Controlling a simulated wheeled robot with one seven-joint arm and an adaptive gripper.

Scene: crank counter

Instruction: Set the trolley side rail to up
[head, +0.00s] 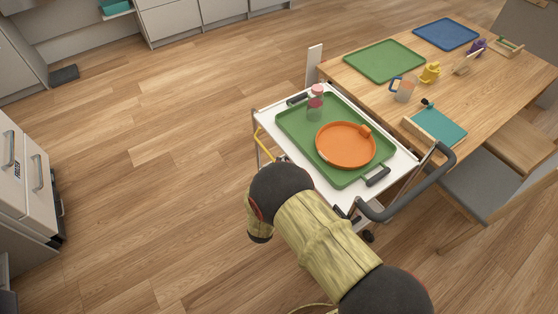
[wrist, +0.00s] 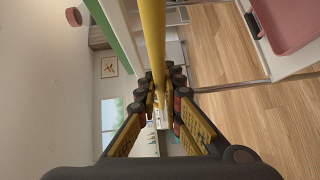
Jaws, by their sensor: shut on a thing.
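The trolley (head: 402,160) stands left of the wooden table, with a white top and a dark push handle (head: 408,198). Its yellow side rail (head: 264,142) shows at the left edge of the top, partly hidden by my arm. In the wrist view the rail (wrist: 153,38) is a yellow bar running between the fingers of my gripper (wrist: 163,92), which is shut on it. The gripper is hidden behind my arm in the head view. I cannot tell the rail's exact height against the top.
A green tray (head: 292,122) on the trolley holds an orange round dish (head: 345,146) and a pink-topped bottle (head: 316,104). The wooden table (head: 455,100) with mats and cups is close on the right. A grey chair (head: 480,185) stands nearby. Floor left of the trolley is clear.

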